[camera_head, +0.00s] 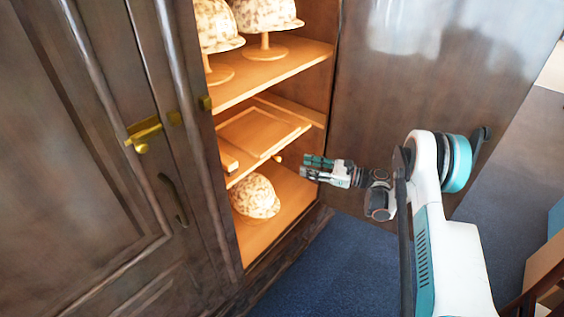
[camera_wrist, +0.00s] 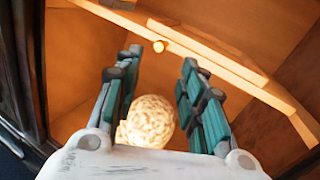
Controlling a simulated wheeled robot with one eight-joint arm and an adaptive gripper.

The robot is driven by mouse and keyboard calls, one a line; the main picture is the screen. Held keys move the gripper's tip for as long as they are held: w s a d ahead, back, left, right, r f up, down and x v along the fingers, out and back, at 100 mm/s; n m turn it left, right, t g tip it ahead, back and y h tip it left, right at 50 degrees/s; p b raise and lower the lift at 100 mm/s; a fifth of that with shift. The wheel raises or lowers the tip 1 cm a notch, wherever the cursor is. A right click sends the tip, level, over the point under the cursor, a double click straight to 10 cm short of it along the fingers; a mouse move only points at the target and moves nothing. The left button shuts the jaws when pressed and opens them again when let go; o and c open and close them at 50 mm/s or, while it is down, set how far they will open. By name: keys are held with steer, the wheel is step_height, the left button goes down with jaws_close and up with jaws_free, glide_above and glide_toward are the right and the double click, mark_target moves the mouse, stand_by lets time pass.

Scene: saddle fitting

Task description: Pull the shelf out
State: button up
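The wooden pull-out shelf (camera_head: 257,137) sits at mid-height inside the open cabinet. A small round knob (camera_head: 278,158) stands out from its front edge. The wrist view shows the shelf's front edge (camera_wrist: 225,62) running diagonally, with the knob (camera_wrist: 159,46) at upper middle. My gripper (camera_head: 306,167) is just outside the cabinet, to the right of the knob and apart from it. In the wrist view my gripper (camera_wrist: 160,62) is open and empty, its fingers apart on either side, with the knob showing between and just beyond the tips.
Patterned helmets on stands (camera_head: 265,20) fill the upper shelf (camera_head: 270,75). Another helmet (camera_head: 254,196) lies on the cabinet floor, also in the wrist view (camera_wrist: 150,120). The open right door (camera_head: 400,90) stands behind my arm. The closed left door (camera_head: 70,160) is left. Blue carpet (camera_head: 330,270) is clear in front.

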steer(key=b+x, duration=0.2)
steer(key=x, duration=0.8)
steer(key=shift+a+b, duration=0.25)
steer(key=shift+b, duration=0.15)
steer(key=shift+w, duration=0.1)
steer(key=shift+c, duration=0.2)
jaws_close()
